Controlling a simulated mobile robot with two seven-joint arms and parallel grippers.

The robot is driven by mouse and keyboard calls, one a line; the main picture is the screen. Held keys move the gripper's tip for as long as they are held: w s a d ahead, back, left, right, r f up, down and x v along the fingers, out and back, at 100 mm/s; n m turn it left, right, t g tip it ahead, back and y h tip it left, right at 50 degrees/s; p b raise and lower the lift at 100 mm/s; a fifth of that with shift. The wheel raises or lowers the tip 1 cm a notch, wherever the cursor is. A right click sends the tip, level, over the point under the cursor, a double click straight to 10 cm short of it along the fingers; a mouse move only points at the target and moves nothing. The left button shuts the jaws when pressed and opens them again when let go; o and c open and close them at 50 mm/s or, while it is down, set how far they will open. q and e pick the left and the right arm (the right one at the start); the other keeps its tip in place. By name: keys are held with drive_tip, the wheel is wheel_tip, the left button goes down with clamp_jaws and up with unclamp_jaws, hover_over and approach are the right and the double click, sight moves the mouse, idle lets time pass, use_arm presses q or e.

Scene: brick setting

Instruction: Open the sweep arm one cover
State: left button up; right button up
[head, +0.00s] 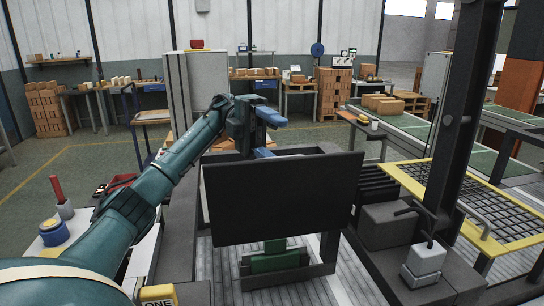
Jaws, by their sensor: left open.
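A large dark flat panel (280,200), which looks like the sweep arm one cover, stands tilted up in the middle of the head view, its broad face toward me. A yellow label reading "ONE" (158,296) shows at the bottom edge. My left gripper (268,134) is open at the panel's top edge, with one blue finger above and the other close to the edge. I cannot tell whether it touches the panel. A green part (275,262) shows below the panel, over a grey ribbed bed. My right gripper is out of view.
A dark upright post (460,110) and a grey block with a handle (424,258) stand to the right. A yellow-framed grid (450,195) lies beyond. A blue-lidded jar (54,232) and a red-handled tool (58,192) are at left.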

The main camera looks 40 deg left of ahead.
use_arm(q)
drive_tip(key=o, duration=0.9)
drive_tip(key=r, duration=0.6)
drive_tip(key=shift+w+a, duration=0.1)
drive_tip(key=shift+a, duration=0.15)
drive_tip(key=shift+r+h, duration=0.3)
drive_tip(key=shift+r, duration=0.25)
drive_tip(key=c, duration=0.6)
drive_tip(key=shift+s+d+r, duration=0.15)
drive_tip(key=shift+s, duration=0.1)
drive_tip(key=c, duration=0.4)
drive_tip(key=shift+f, duration=0.3)
drive_tip(key=shift+c, duration=0.2)
drive_tip(key=shift+d+f, duration=0.1)
